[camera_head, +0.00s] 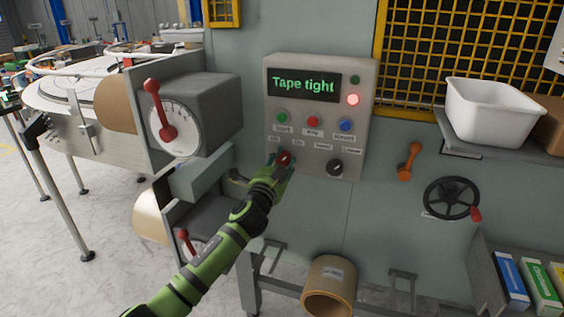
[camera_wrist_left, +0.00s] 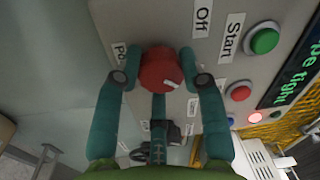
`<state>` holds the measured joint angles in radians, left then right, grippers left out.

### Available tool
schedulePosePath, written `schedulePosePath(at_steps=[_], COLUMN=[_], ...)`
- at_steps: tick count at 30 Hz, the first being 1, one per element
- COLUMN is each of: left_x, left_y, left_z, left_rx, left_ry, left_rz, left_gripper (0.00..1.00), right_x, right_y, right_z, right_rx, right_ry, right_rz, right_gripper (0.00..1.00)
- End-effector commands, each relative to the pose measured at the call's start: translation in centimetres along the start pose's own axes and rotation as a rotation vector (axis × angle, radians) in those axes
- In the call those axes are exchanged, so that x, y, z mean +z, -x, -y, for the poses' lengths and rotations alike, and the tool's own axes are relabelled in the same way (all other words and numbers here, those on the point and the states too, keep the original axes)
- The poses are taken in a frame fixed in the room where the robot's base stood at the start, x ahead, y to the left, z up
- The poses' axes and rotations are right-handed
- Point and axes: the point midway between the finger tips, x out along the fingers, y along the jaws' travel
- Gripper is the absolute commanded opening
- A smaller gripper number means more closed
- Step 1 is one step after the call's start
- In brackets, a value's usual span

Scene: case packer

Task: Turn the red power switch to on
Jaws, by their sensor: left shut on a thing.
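The red power switch (camera_head: 284,158) is a round knob at the lower left of the grey control panel (camera_head: 360,110). In the left wrist view the red switch (camera_wrist_left: 160,70) sits between the fingers, with a white mark on its lower right side. An "Off" label (camera_wrist_left: 202,18) is beside the switch. A label on its other side is partly hidden by a finger. My right gripper is not in view.
A dial with a red lever (camera_head: 160,110) stands left; an orange handle (camera_head: 409,161) and handwheel (camera_head: 451,198) are right.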

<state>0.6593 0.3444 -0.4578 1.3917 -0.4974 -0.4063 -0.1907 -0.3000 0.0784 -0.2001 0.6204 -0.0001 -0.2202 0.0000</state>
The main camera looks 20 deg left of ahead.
Motion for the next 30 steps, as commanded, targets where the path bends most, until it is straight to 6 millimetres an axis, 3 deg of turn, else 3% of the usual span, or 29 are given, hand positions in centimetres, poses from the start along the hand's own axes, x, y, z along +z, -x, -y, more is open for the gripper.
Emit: schedulePosePath(at_steps=[9, 10, 12, 23, 30], left_x=[0.3, 0.3, 0.3, 0.1, 0.1], left_y=[0.0, 0.0, 0.0, 0.1, 2.7], left_z=[-0.1, -0.1, -0.1, 0.0, -0.1], left_rx=[0.002, 0.002, 0.001, -0.001, 0.001], left_ry=[-0.007, -0.007, -0.006, -0.003, -0.002], left_rz=[0.007, 0.007, 0.006, 0.001, 0.0], left_gripper=[0.08, 0.44, 0.63, 0.63, 0.63], right_x=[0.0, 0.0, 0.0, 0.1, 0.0], right_y=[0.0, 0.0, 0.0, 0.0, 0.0], right_z=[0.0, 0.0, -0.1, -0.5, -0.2], right_rx=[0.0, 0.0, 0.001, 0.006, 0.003], right_ry=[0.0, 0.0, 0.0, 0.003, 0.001], right_rz=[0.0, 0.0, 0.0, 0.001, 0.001], right_gripper=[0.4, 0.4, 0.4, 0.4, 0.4])
